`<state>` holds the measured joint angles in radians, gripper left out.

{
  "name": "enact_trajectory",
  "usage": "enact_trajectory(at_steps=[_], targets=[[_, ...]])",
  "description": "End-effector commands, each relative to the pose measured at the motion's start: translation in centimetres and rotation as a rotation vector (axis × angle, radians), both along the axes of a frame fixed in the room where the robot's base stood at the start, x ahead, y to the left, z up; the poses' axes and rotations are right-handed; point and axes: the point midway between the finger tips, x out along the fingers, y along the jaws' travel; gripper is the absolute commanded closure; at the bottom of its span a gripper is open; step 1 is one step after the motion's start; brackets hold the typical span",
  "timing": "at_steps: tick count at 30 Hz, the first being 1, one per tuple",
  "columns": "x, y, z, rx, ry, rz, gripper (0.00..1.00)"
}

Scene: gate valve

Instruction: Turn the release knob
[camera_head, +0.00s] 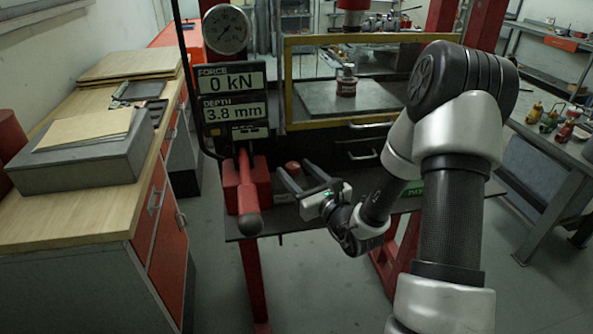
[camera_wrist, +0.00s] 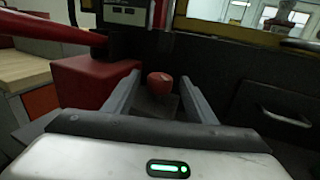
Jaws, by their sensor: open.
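The release knob, a small rounded red knob (camera_head: 292,166), sits on the press's lower shelf, right of the red pump block (camera_head: 262,178). In the wrist view the knob (camera_wrist: 160,83) shows between and beyond the two finger ends. My gripper (camera_head: 295,171) is open, its fingers pointing toward the knob. In the wrist view my gripper (camera_wrist: 159,79) has nothing between its fingers that I can see held. I cannot tell whether either finger touches the knob.
A red pump lever (camera_head: 247,190) sticks out toward the camera left of my gripper. The display (camera_head: 232,92) reads 0 kN and 3.8 mm, below a round gauge (camera_head: 226,29). The yellow-framed press chamber (camera_head: 345,97) stands above. A wooden bench (camera_head: 70,210) is at left.

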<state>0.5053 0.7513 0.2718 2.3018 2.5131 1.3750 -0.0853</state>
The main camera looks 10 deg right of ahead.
Motion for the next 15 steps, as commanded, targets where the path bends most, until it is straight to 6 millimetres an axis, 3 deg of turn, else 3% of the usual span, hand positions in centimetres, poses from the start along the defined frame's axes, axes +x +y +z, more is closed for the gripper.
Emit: enact_trajectory(at_steps=[10, 11, 15], targets=[[0.52, 0.20, 0.01, 0.000, -0.001, 0.000, 0.49], [0.52, 0.20, 0.00, 0.000, -0.001, 0.000, 0.51], [0.51, 0.18, 0.00, 0.000, -0.001, 0.000, 0.74]])
